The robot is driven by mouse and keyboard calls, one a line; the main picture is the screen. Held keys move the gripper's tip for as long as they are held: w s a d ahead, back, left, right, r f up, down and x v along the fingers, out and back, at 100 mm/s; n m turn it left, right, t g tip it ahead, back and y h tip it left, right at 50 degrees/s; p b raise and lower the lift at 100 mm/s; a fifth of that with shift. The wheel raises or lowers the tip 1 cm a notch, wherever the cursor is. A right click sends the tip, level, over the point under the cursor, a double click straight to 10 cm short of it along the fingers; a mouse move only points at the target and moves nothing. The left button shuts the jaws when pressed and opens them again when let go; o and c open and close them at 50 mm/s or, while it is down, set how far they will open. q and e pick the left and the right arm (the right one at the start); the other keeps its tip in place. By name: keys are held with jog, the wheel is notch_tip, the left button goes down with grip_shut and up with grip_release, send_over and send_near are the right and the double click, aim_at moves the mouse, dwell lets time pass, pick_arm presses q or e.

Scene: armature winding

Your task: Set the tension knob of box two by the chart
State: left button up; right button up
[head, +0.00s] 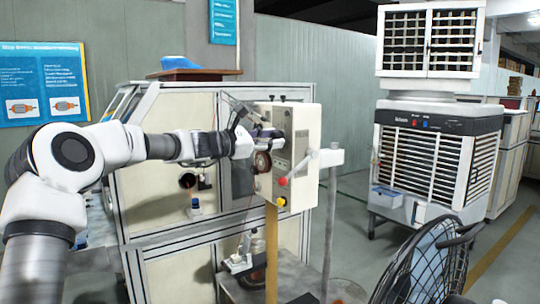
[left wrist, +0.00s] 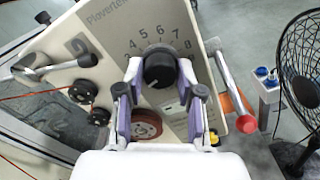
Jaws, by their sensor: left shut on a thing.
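Box two (head: 303,140) is a cream panel box on a yellow post. In the left wrist view it carries a large "2" and a dial with digits, about 4 to 8 readable, arced above the black tension knob (left wrist: 160,68). My left gripper (left wrist: 161,82) is shut on this knob, one finger on each side. In the head view my left gripper (head: 262,138) reaches the box's face from the left and hides the knob. I cannot make out where the knob points. A blue chart (head: 42,82) with armature pictures hangs at far left; its small text is unreadable. My right gripper is out of view.
A lever with a red ball (left wrist: 246,124) sticks out at the box's right side. Small pulleys and a brown-red wheel (left wrist: 145,125) sit near the knob. A framed cabinet (head: 150,155) stands behind; a black fan (head: 428,262) and an air cooler (head: 435,160) stand right.

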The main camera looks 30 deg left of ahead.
pick_arm(q)
jog(key=m+b, duration=0.3)
jog(key=shift+r+m+b, duration=0.25)
jog(key=shift+m+b, duration=0.6)
jog(key=shift+m, duration=0.15)
jog(key=o, duration=1.1)
jog(key=shift+o, duration=0.3)
jog(key=shift+w+d+f, duration=0.1)
